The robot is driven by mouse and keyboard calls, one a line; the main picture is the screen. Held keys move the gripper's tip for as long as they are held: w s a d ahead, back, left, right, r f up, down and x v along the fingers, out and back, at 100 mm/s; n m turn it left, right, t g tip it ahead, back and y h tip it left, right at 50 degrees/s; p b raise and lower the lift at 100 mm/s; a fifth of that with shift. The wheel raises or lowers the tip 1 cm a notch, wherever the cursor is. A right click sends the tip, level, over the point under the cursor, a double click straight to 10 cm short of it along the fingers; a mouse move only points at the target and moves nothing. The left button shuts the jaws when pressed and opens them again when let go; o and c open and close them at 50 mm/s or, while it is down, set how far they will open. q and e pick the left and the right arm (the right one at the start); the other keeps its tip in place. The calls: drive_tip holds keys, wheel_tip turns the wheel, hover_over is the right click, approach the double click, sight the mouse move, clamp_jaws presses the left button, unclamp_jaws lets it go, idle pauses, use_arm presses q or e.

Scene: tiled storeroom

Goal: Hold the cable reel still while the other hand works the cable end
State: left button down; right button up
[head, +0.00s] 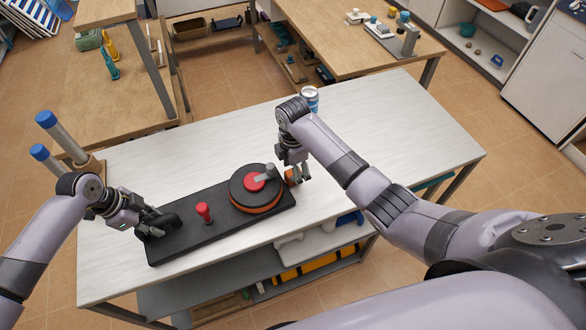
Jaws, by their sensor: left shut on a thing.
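The cable reel (244,198) is a dark disc with an orange layer beneath its rim, a red hub and a grey crank on top. It sits at the right end of a long black base (220,226) on the white table. A short orange piece (291,178), perhaps the cable end, sticks out at the reel's right side. My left gripper (150,225) is shut on the black curved handle (169,220) at the base's left end. My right gripper (298,178) is down beside the orange piece; its fingers are too small to tell whether they grip it.
A red knob (204,211) stands on the base between handle and reel. A can (310,97) stands at the white table's (400,130) back edge, behind my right arm. Blue-capped tubes (62,135) stand at the back left. The table's right part is clear.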

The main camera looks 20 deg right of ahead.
drive_tip(key=shift+w+f, duration=0.4)
drive_tip(key=shift+w, duration=0.05)
drive_tip(key=shift+s+r, duration=0.1)
drive_tip(key=shift+r, duration=0.05)
drive_tip(key=shift+c, duration=1.4)
clamp_jaws()
